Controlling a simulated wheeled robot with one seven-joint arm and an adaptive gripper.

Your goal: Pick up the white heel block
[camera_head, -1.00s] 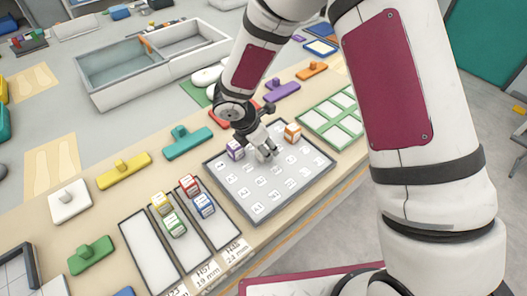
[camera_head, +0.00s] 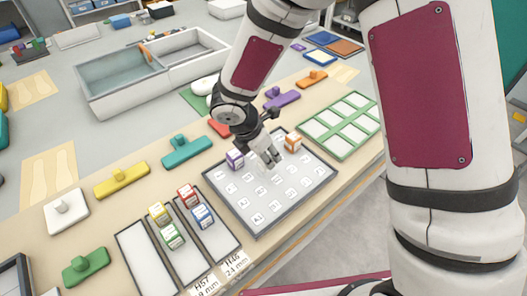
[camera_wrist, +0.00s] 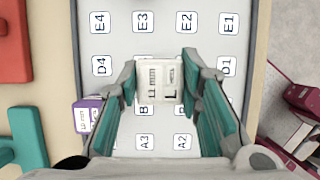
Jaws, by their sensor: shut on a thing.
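The white heel block (camera_wrist: 160,82) sits between the fingers of my gripper (camera_wrist: 160,88) in the wrist view, with "11 mm" and "L" marked on its top. My gripper is shut on it from both sides. In the head view my gripper (camera_head: 269,158) points down over the grey-framed white tray (camera_head: 257,233), and the block is mostly hidden by the fingers. I cannot tell whether the block still touches the tray.
A purple block (camera_head: 235,158) and an orange block (camera_head: 293,141) stand on the tray close to my gripper. A green-framed rack (camera_head: 340,125) lies to the right.

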